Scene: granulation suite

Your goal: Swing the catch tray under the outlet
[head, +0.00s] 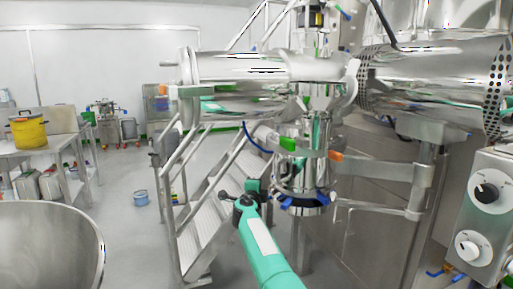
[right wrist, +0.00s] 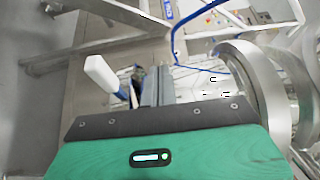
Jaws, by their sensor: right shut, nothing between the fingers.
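The steel outlet (head: 302,172) hangs as a vertical cylinder in the middle of the head view, with a dark lower rim and blue clamps. A thin steel bracket (head: 378,209) runs from the right-hand post towards its lower end. I cannot tell which part is the catch tray. My right gripper (head: 264,185) is just left of the outlet's lower part, small and partly hidden. In the right wrist view its fingers (right wrist: 158,84) are shut and empty. A white handle (right wrist: 101,73) lies left of the fingers and a steel ring (right wrist: 258,92) lies right. My left gripper is out of view.
Metal steps (head: 215,200) stand behind my right arm. A large steel bowl (head: 45,245) fills the lower left corner. A control box with knobs (head: 486,215) stands at the right. A blue cable (right wrist: 180,30) hangs near the fingers. Open floor lies left of the steps.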

